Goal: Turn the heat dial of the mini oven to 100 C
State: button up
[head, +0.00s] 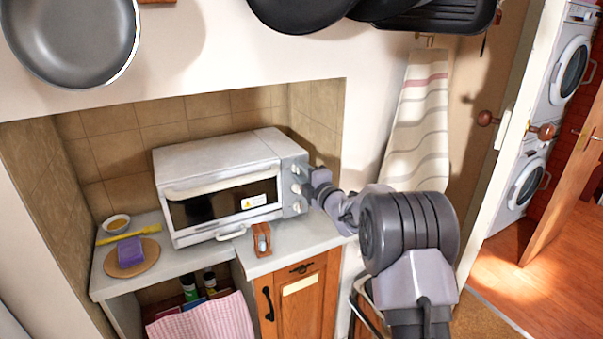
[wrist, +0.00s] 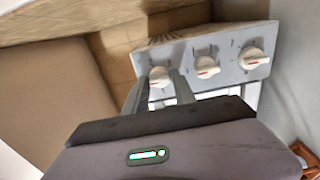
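The mini oven (head: 225,180) stands on the counter, white and grey, with its glass door shut. Its control panel on the right side carries three white dials in a row. In the wrist view they are the left dial (wrist: 160,77), the middle dial (wrist: 206,66) and the right dial (wrist: 252,57), each with a red mark near its lower edge. The scale print is too small to read. My gripper (head: 314,180) is at the panel, near the upper dial. In the wrist view my gripper's fingers (wrist: 161,84) stand apart on either side of the left dial; contact is unclear.
A small wooden holder (head: 262,240) stands on the counter before the oven. A purple sponge (head: 131,251) lies on a round board at the left. A towel (head: 416,120) hangs on the right. The alcove wall rises close to the oven's right side.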

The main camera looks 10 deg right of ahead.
grip_shut()
jog(key=shift+m, duration=0.3)
jog(key=m+b, duration=0.1)
jog(key=m, duration=0.1)
jog(key=shift+m+b, duration=0.35)
jog(key=shift+m, duration=0.05)
jog(key=m, duration=1)
jog(key=shift+m, duration=0.3)
